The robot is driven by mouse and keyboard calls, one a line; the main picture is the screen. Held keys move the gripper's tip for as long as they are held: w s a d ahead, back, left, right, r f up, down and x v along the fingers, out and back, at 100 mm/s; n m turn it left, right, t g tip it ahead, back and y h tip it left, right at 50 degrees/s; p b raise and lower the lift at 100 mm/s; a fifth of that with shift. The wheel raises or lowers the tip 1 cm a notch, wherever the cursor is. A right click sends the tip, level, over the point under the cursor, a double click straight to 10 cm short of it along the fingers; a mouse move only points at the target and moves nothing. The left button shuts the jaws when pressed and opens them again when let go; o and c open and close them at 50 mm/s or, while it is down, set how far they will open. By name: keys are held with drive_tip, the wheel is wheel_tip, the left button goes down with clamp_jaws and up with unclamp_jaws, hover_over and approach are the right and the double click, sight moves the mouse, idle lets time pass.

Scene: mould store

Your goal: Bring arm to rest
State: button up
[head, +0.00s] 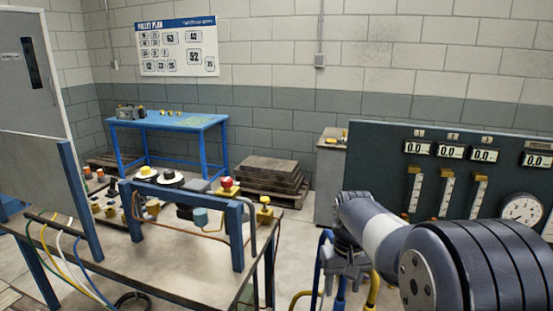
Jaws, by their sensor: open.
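My arm (385,238) reaches in from the lower right corner of the head view. It is bent, with its wrist turned downward near the middle right of the picture. My gripper (343,280) hangs below the wrist, open, and I see nothing between its jaws. It is to the right of the workbench (190,258) and in front of the gauge panel's left part. The fingertips are small and partly merge with the blue and yellow parts behind them.
The bench carries a blue frame (187,195), hoses and several coloured fittings. The dark gauge panel (450,165) stands right, behind my arm. A grey cabinet (330,180), stacked pallets (270,178) and a blue table (165,122) stand further back. Some floor shows between them.

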sight(341, 295)
wheel_tip(341, 295, up, 4)
drive_tip(key=shift+f, duration=0.1)
wheel_tip(341, 295, down, 11)
drive_tip(key=shift+r+b, duration=0.2)
drive_tip(key=shift+b, duration=0.1)
wheel_tip(341, 295, up, 3)
drive_tip(key=shift+r+p, duration=0.15)
drive_tip(key=shift+p, duration=0.8)
drive_tip(key=shift+b, duration=0.4)
